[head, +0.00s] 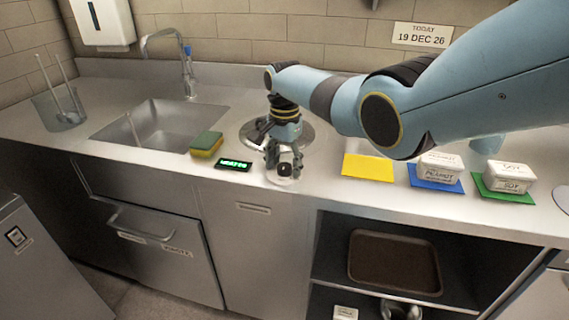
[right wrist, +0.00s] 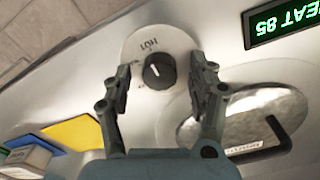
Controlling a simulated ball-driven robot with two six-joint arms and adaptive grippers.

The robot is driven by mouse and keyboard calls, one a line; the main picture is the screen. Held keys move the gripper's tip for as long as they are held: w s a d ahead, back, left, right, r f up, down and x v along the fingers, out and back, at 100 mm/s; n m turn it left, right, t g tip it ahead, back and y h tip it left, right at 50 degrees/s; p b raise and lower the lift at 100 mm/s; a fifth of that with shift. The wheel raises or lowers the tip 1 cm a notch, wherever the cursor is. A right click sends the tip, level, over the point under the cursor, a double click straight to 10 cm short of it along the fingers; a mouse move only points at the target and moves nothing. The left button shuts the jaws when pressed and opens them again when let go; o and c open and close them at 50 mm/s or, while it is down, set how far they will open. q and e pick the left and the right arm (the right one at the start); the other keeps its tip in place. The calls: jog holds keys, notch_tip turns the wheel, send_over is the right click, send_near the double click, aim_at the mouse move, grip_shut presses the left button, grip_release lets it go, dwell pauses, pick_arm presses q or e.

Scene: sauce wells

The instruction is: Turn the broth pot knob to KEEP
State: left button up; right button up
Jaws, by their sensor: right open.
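The broth pot knob (right wrist: 160,76) is a black round knob on a pale dial plate (right wrist: 182,42) marked HOT; other lettering is too small to read. I cannot tell exactly where its pointer is set. In the head view the knob (head: 285,169) is at the counter's front edge. My right gripper (right wrist: 160,65) is open, its fingers on either side of the knob; I cannot tell whether they touch it. The gripper also shows in the head view (head: 284,158). A green display (right wrist: 280,22) reads HEAT 85. My left gripper is not in view.
A steel pot lid (right wrist: 218,128) with a dark handle is close behind the knob. A green-yellow sponge (head: 207,144) and the sink (head: 160,122) lie left. Yellow (head: 368,166), blue (head: 428,184) and green (head: 492,194) mats lie right, with white tubs on the last two.

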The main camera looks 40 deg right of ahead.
jog(key=c, duration=1.2)
jog(key=shift+o, duration=0.2)
